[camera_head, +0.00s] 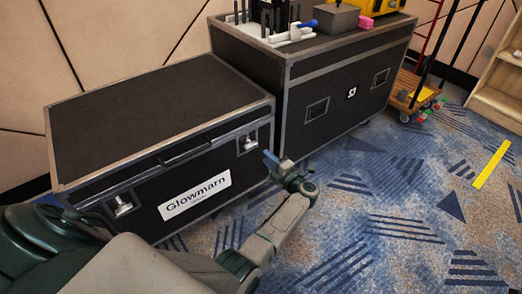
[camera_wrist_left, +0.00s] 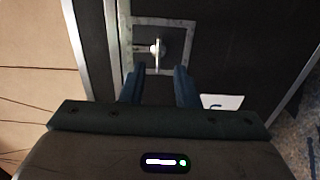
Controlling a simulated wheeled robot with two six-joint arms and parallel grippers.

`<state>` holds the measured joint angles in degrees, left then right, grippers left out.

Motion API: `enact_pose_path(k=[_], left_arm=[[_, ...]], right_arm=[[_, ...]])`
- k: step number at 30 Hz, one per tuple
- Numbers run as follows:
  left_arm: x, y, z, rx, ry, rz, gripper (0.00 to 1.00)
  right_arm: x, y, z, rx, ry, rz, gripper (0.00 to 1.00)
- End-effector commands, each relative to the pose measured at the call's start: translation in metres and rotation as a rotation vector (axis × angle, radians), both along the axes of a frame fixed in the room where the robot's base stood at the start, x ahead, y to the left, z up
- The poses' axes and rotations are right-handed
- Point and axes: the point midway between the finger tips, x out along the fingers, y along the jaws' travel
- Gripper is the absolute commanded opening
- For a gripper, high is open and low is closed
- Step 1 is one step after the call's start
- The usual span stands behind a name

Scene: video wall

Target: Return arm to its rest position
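My left arm comes in from the lower left in the head view. My left gripper (camera_head: 271,159) is just in front of the black case (camera_head: 150,110), near its right latch (camera_head: 249,141). In the left wrist view, the gripper's two blue fingers (camera_wrist_left: 160,88) stand apart with nothing between them. The latch (camera_wrist_left: 157,50) shows beyond their tips on its metal plate, apart from them. The case's lid is down. Its left latch (camera_head: 123,205) also shows. My right gripper is in neither view.
A taller black case (camera_head: 345,85) stands right behind, with tools and a grey box (camera_head: 332,19) on top. A wooden cart (camera_head: 412,92) and a pale shelf (camera_head: 497,95) stand at the upper right. Patterned carpet with a yellow strip (camera_head: 491,165) lies open to the right.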

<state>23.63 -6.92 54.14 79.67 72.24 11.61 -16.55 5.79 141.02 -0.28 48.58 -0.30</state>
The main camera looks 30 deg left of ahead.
Motion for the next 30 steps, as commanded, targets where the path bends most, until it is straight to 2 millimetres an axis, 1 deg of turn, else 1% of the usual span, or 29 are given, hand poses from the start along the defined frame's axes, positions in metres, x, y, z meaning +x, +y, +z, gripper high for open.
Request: enact_pose_path(k=[1, 3, 7, 23, 26, 29, 30], left_arm=[[-0.004, -0.008, 0.0, -0.001, 0.001, 0.0, 0.28], [-0.007, -0.015, -0.001, -0.001, 0.002, 0.001, 0.28], [-0.01, -0.021, 0.0, 0.001, 0.001, 0.001, 0.28], [-0.01, -0.021, 0.001, 0.006, -0.003, 0.0, 0.28], [-0.015, -0.015, 0.014, 0.051, -0.023, -0.01, 0.28], [-0.026, -0.003, 0.048, 0.161, -0.068, -0.033, 0.28], [-0.034, 0.003, 0.066, 0.224, -0.09, -0.044, 0.28]], right_arm=[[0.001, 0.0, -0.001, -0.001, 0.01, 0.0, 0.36], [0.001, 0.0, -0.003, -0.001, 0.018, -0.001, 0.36], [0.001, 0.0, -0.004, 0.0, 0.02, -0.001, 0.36], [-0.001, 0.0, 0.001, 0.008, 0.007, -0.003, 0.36], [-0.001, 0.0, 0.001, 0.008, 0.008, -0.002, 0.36], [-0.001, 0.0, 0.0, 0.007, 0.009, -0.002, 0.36], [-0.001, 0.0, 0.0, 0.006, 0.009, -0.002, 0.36]])
